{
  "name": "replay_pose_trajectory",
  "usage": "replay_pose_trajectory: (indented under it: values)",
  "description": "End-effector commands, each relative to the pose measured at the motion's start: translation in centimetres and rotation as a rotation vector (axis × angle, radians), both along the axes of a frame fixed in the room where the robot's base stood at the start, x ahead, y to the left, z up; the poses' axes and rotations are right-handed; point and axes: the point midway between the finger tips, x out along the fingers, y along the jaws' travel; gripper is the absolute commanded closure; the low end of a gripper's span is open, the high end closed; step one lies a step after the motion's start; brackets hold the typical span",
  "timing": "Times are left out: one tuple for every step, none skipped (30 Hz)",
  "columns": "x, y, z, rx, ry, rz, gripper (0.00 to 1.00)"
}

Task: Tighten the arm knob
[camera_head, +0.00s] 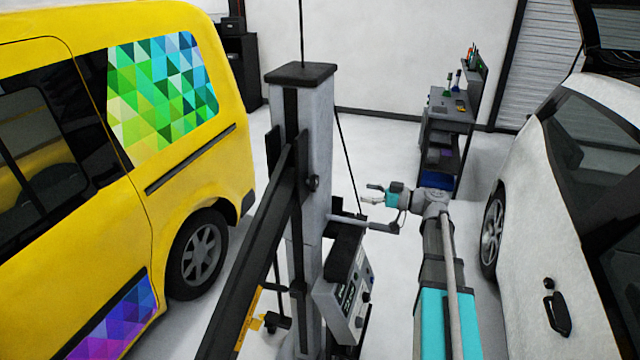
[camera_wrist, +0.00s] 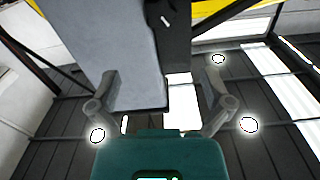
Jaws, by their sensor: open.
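A grey column (camera_head: 318,130) with a black cap stands in the middle of the head view. A small round black knob (camera_head: 313,183) sits on its right side, where the long black arm (camera_head: 250,250) meets it. I cannot tell for sure that this is the arm knob. My gripper (camera_head: 368,194) is to the right of the column, at about the knob's height and apart from it in the picture. In the wrist view my gripper (camera_wrist: 160,85) has its two fingers spread, with nothing held. The grey column (camera_wrist: 105,45) shows beyond and between them. The knob is not clearly visible there.
A control box (camera_head: 345,295) with dials juts from the column below my gripper. A yellow van (camera_head: 190,170) stands left and a white car (camera_head: 550,200) right. A tool cart (camera_head: 445,125) is behind. Open floor lies around the column.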

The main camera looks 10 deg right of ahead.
Motion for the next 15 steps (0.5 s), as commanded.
replay_pose_trajectory:
  values:
    - [-0.01, 0.02, -0.01, 0.0, 0.0, 0.0, 0.0]
    - [-0.01, 0.03, -0.02, 0.0, 0.0, 0.0, 0.0]
    - [-0.02, 0.03, -0.03, 0.0, 0.001, 0.0, 0.0]
    - [-0.02, 0.05, -0.03, 0.0, 0.001, 0.0, 0.0]
    - [-0.02, 0.05, -0.04, 0.0, 0.001, 0.0, 0.0]
    - [-0.02, 0.06, -0.04, 0.0, 0.001, 0.0, 0.0]
    - [-0.02, 0.01, -0.04, 0.0, 0.001, 0.0, 0.0]
    - [-0.01, 0.01, -0.04, -0.001, 0.002, 0.0, 0.0]
    - [0.01, 0.05, -0.05, -0.001, 0.003, 0.0, 0.0]
    - [0.04, 0.1, -0.05, -0.001, 0.003, 0.0, 0.0]
    - [0.07, 0.18, -0.05, -0.001, 0.003, 0.0, 0.0]
    - [0.14, 0.3, -0.05, -0.001, 0.003, 0.0, 0.0]
    - [0.21, 0.41, -0.06, -0.001, 0.003, 0.001, 0.0]
    - [0.28, 0.55, -0.05, -0.001, 0.003, 0.001, 0.0]
    - [0.41, 0.78, -0.05, -0.001, 0.003, 0.001, 0.0]
